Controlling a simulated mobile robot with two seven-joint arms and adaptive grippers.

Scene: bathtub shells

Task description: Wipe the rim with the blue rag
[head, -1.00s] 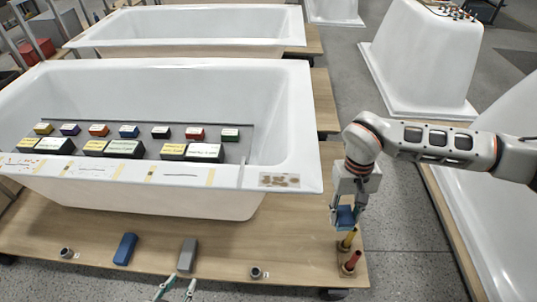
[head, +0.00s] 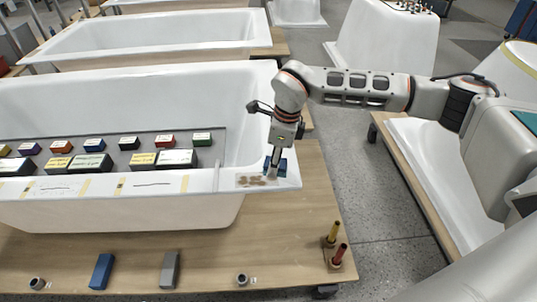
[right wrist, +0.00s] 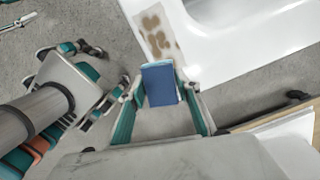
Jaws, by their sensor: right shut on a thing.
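The blue rag (head: 282,168) is a small folded pad held in my right gripper (head: 273,168), which is shut on it. It also shows between the fingers in the right wrist view (right wrist: 160,85). The rag is at the right front corner of the bathtub rim (head: 225,183), beside a brown stain (head: 255,181). I cannot tell whether it touches the rim. The stain lies uncovered just beyond the rag in the right wrist view (right wrist: 158,32). My left gripper (right wrist: 112,68) shows in the right wrist view with fingers spread and empty; it is outside the head view.
Labelled boxes (head: 178,160) stand on a tray inside the tub. A blue block (head: 102,271), a grey block (head: 170,269) and two small cups lie on the wooden platform (head: 212,255). Yellow and red handles (head: 338,252) stand at its right corner.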

